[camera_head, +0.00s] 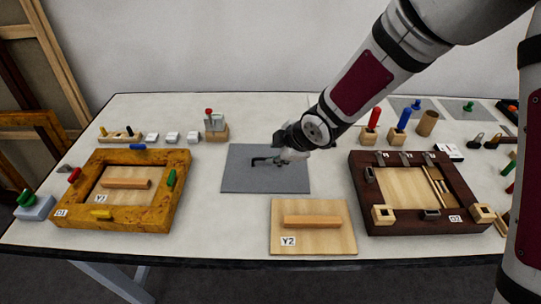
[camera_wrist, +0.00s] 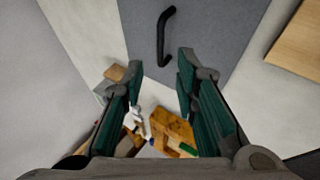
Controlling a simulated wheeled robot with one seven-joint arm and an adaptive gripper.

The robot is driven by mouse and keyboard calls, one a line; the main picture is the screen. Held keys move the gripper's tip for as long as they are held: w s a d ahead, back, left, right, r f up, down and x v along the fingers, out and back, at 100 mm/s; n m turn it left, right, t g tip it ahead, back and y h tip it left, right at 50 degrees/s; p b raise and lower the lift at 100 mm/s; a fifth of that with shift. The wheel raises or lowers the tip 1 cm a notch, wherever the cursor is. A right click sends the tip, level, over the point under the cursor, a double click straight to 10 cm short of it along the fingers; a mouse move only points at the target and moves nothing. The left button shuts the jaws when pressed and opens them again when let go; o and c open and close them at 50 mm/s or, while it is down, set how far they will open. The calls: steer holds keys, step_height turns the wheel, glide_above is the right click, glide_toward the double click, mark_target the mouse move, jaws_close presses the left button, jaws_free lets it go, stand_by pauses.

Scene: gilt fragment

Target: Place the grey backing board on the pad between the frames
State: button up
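A flat grey rectangle (camera_head: 240,180) lies mid-table between the yellow frame (camera_head: 167,209) and the dark brown frame (camera_head: 365,215). I cannot tell the grey backing board from the pad here; only one grey surface shows. A black bar-like handle (camera_head: 262,160) stands on it, partly hidden by my gripper (camera_head: 291,155) in the head view. In the wrist view, the handle (camera_wrist: 164,35) lies just beyond and between my fingertips. My gripper (camera_wrist: 161,68) is open, with green-padded fingers apart and nothing between them.
A wooden board Y2 (camera_head: 335,240) lies at the front, right of the grey rectangle. Another wooden board Y1 (camera_head: 105,196) sits inside the yellow frame. Small blocks, a red-topped tool holder (camera_head: 215,130) and coloured pegs (camera_head: 374,118) stand along the back.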

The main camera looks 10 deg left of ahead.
steer(key=shift+v, duration=2.2)
steer(key=s+d+r+m+t+h, duration=0.1)
steer(key=s+d+r+m+h, duration=0.2)
steer(key=d+r+m, duration=0.5)
steer(key=s+d+r+m+h, duration=0.25)
steer(key=d+r, duration=0.35)
steer(key=d, duration=0.7)
steer(key=s+d+r+m, duration=0.1)
steer(key=s+d+m, duration=0.1)
steer(key=s, duration=0.4)
steer(key=s+d+r+m, duration=0.2)
steer(key=s+d+m, duration=0.1)
steer(key=s+m, duration=0.2)
steer(key=s+d+r+m+g, duration=0.1)
steer(key=s+d+r+m, duration=0.1)
steer(key=s, duration=0.5)
steer(key=shift+s+d+m, duration=0.25)
steer(key=shift+d+m, duration=0.35)
steer(key=shift+m, duration=0.55)
